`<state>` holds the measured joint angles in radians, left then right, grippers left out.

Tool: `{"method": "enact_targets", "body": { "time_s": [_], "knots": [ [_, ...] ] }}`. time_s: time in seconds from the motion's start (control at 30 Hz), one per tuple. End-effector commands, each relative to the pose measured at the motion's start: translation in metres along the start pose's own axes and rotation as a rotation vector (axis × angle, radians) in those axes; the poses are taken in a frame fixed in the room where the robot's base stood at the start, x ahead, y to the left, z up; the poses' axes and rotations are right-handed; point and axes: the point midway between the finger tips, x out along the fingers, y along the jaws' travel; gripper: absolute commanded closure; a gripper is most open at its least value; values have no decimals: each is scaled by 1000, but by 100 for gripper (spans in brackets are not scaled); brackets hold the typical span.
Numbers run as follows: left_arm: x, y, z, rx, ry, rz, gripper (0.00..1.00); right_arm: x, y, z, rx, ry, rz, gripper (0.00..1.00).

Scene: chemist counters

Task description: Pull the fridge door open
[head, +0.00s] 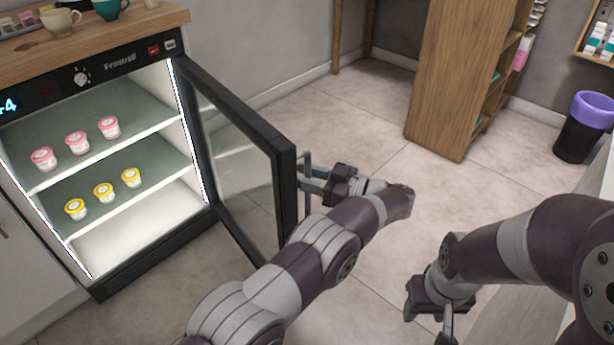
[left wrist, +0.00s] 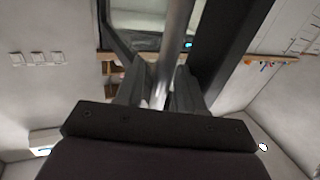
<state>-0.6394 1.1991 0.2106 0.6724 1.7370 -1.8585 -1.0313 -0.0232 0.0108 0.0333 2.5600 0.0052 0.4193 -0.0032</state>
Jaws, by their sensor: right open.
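The fridge (head: 125,262) stands at the left with its lit inside showing. Its glass door (head: 235,165) stands wide open, swung out into the room. The upright metal handle (head: 306,172) is on the door's outer edge. My left gripper (head: 316,180) is at this handle, its fingers on either side of the bar. In the left wrist view the handle bar (left wrist: 177,35) runs between the fingers, which appear closed on it. My right gripper (head: 428,322) is open and empty at the lower right, away from the door.
Pink cups (head: 77,142) and yellow cups (head: 104,193) stand on the fridge shelves. A wooden counter top (head: 120,28) above holds mugs. A wooden shelf unit (head: 460,80) and a dark bin (head: 582,130) stand farther back. The tiled floor between is clear.

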Motion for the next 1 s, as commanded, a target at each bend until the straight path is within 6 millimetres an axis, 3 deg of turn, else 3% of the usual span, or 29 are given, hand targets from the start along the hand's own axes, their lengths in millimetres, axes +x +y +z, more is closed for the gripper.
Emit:
{"method": "enact_targets", "body": {
  "time_s": [0.27, 0.47, 0.6, 1.0],
  "knots": [
    [-10, 0, 1, 3, 0, 2, 62, -2, 0, 0, 0, 0, 0, 52],
    [-47, 0, 2, 0, 0, 2, 62, -7, 0, -1, 0, 0, 0, 52],
    [-63, 1, 4, -1, 1, 0, 62, 1, 0, 0, 0, 0, 0, 52],
    [-74, 0, 0, 1, 0, -2, 62, 4, 0, 0, 0, 0, 0, 52]
  ]
}}
